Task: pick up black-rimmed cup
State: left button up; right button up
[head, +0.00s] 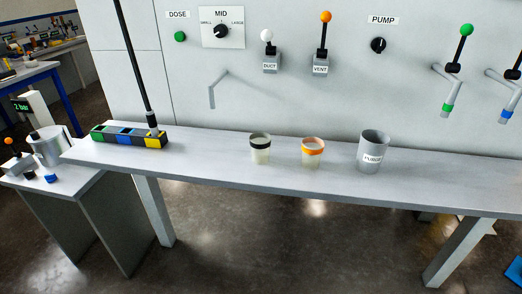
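The black-rimmed cup (260,150) stands upright on the grey bench (215,153), left of the orange-rimmed cup (312,154). It is pale and translucent with a dark band around its top. A gap separates it from the orange-rimmed cup. Nothing touches it from above. Neither of my grippers is in the head view.
A grey PURGE container (373,152) stands right of the cups. A block with green, blue and yellow sections (128,136) holds a black rod (135,60) at the left. A bent pipe (213,90) and levers project from the wall. The bench right of the container is clear.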

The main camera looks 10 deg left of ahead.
aim_at(260, 148)
jog(key=i+l, duration=1)
jog(key=l, duration=0.2)
jog(key=u, duration=1.25)
